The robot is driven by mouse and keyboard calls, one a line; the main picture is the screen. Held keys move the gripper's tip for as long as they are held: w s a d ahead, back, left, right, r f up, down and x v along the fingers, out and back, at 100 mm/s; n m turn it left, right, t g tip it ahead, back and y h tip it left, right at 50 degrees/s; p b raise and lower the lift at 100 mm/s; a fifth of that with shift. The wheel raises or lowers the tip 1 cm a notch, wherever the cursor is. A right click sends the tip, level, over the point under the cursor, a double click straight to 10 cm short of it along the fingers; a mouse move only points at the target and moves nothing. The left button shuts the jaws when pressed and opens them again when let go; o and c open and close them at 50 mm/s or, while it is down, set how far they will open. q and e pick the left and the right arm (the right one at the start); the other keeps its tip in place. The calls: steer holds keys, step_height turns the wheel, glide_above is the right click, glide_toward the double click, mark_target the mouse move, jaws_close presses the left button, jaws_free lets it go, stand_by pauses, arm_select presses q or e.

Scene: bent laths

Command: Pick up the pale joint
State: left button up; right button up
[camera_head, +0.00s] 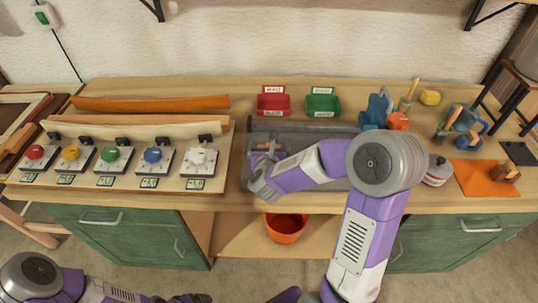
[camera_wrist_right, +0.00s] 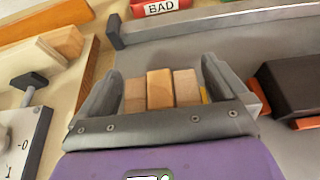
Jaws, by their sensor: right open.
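My right gripper (camera_head: 263,168) is over the left end of the grey tray (camera_head: 325,126) on the bench. In the right wrist view, the right gripper (camera_wrist_right: 160,85) is open. Three small wooden pieces show side by side between its fingers: a tan one (camera_wrist_right: 136,95), an orange-brown one (camera_wrist_right: 160,88) and a paler one (camera_wrist_right: 186,88). The paler one looks most like the pale joint, but I cannot be sure. Their lower parts are hidden behind the gripper body. My left gripper (camera_head: 190,298) is only partly seen at the bottom edge, away from the bench.
A red bin (camera_head: 273,103) and a green bin (camera_head: 323,104) are behind the tray. A dark block (camera_wrist_right: 288,85) lies right of the gripper. Tools and an orange mat (camera_head: 480,180) are right.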

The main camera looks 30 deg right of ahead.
steer(key=shift+w+d+f, duration=0.15)
steer(key=shift+w+d, duration=0.05)
steer(key=shift+w, duration=0.1)
steer(key=shift+c, duration=0.5)
steer(key=c, duration=1)
